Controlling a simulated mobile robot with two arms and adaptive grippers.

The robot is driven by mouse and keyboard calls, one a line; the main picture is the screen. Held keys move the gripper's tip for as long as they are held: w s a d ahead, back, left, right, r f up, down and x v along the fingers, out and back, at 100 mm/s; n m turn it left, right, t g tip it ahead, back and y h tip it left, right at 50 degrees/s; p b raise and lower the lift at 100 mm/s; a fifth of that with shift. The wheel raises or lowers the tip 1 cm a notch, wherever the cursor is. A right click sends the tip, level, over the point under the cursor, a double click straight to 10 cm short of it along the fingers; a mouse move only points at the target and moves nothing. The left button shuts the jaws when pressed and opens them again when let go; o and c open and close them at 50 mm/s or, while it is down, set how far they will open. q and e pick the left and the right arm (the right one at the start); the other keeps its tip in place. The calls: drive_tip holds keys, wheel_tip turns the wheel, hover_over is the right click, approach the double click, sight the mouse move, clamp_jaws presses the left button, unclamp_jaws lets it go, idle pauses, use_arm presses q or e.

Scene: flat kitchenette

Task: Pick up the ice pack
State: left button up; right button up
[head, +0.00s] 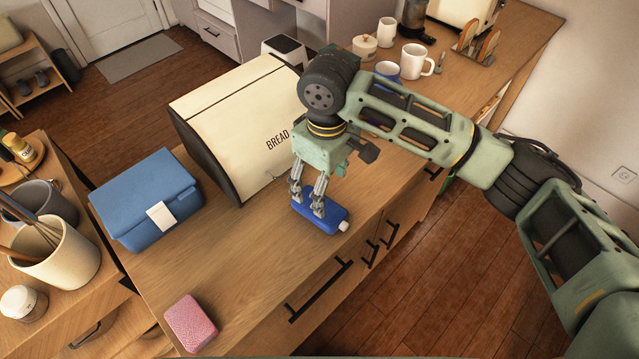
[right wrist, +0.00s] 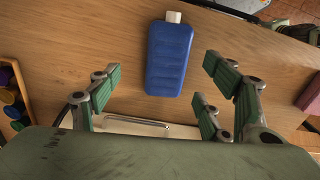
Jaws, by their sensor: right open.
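The ice pack is a flat blue block (head: 326,215) with a white cap, lying on the wooden counter just in front of the bread box. In the right wrist view the ice pack (right wrist: 169,60) lies with its cap pointing to the top of the picture. My right gripper (head: 307,201) points down over it, with its fingers apart. In the right wrist view the open fingers (right wrist: 160,80) stand to either side of the ice pack's near end, with gaps; I cannot tell their exact height above the counter. My left gripper is out of view.
A cream bread box (head: 235,120) stands close behind the gripper. A blue lunch box (head: 146,200) and a pink sponge (head: 190,323) are on the left. White mugs (head: 416,62) and a blue mug (head: 387,70) stand further back. Bare counter (head: 225,265) lies between sponge and ice pack.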

drive_tip(key=shift+s+f, duration=0.1)
drive_tip(key=shift+f, duration=0.25)
drive_tip(key=shift+s+f+p, duration=0.4)
drive_tip(key=shift+s+f, duration=0.15)
drive_tip(key=shift+s, duration=0.25)
drive_tip(key=shift+w+a+f+p, duration=0.15)
drive_tip(key=shift+f+p, duration=0.15)
drive_tip(key=shift+f, duration=0.25)
drive_tip(key=shift+s+a+f+p, duration=0.15)
drive_tip(key=shift+f+p, duration=0.1)
drive_tip(key=shift+f, duration=0.3)
drive_tip(key=f, duration=0.1)
drive_tip(key=w+f, duration=0.1)
drive_tip(key=shift+f, duration=0.3)
drive_tip(key=shift+s+f, duration=0.1)
drive_tip(key=shift+f, duration=0.05)
drive_tip(key=c, duration=1.6)
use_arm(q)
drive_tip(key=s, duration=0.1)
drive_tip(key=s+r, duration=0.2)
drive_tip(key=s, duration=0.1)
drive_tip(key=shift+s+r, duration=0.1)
use_arm(e)
drive_tip(key=shift+c, duration=0.2)
